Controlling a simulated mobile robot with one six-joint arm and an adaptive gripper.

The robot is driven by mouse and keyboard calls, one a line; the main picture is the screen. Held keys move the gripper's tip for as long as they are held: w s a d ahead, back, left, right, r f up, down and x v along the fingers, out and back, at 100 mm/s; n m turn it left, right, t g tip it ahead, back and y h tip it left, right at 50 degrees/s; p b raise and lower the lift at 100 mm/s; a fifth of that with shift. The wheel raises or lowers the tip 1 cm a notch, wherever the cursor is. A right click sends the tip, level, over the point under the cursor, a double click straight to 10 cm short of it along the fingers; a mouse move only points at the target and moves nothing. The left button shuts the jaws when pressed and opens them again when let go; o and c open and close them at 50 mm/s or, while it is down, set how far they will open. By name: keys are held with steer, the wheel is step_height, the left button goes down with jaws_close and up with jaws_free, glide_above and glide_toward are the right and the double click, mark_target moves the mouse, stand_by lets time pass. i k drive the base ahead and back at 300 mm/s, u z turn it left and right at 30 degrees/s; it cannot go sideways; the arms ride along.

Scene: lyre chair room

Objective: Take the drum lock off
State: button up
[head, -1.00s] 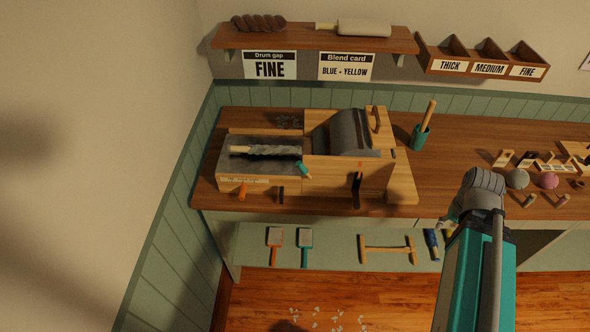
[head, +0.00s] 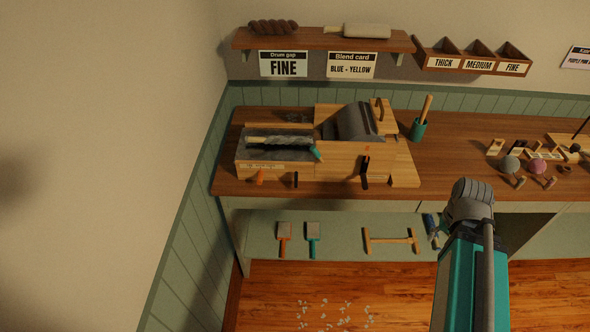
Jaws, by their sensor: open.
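The wooden drum carder (head: 340,160) stands at the left of the workbench, with its large grey drum (head: 354,122) at the back. A black upright piece with an orange top (head: 365,175) is on the carder's front side, below the drum. It may be the drum lock, but it is too small to be sure. A teal-ended piece (head: 316,153) sits at the right end of the feed tray (head: 262,152), where dark and pale fibre lies. My arm rises at the lower right, well apart from the carder. Its fingers do not show.
A teal cup with a wooden stick (head: 418,129) stands right of the carder. Balls and small wooden parts (head: 525,160) lie further right. Two hand brushes (head: 298,238) and a wooden frame (head: 390,241) lie on the lower shelf. White scraps (head: 335,315) litter the floor.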

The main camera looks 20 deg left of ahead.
mark_target(312, 149)
steer(key=k, duration=1.2)
steer(key=u, duration=0.75)
steer(key=i, duration=1)
steer(key=z, duration=0.05)
